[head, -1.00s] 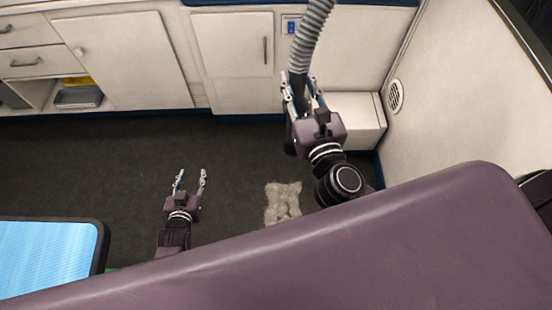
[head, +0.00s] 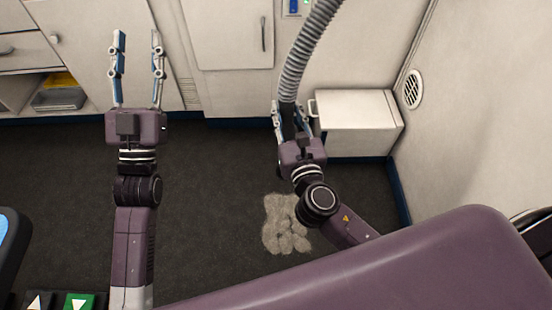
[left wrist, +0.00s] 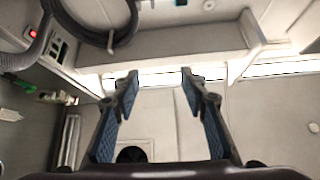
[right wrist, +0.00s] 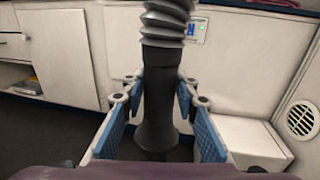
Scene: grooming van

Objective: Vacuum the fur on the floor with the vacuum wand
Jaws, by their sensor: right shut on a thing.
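The patch of pale fur (head: 283,222) lies on the dark floor, just left of my right forearm in the head view. My right gripper (head: 292,112) is shut on the vacuum wand, a black tube (right wrist: 157,95) between its blue finger pads in the right wrist view. A grey ribbed hose (head: 308,50) runs up from the wand. The wand's lower end is hidden behind my gripper. My left gripper (head: 138,70) is open and empty, fingers apart, left of the fur; it also shows open in the left wrist view (left wrist: 158,85).
A white box (head: 355,125) stands by the right wall with a round vent (head: 413,89). White cabinets (head: 232,35) line the back. A purple padded surface (head: 400,265) covers the lower right. Dark floor (head: 205,180) between the arms is clear.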

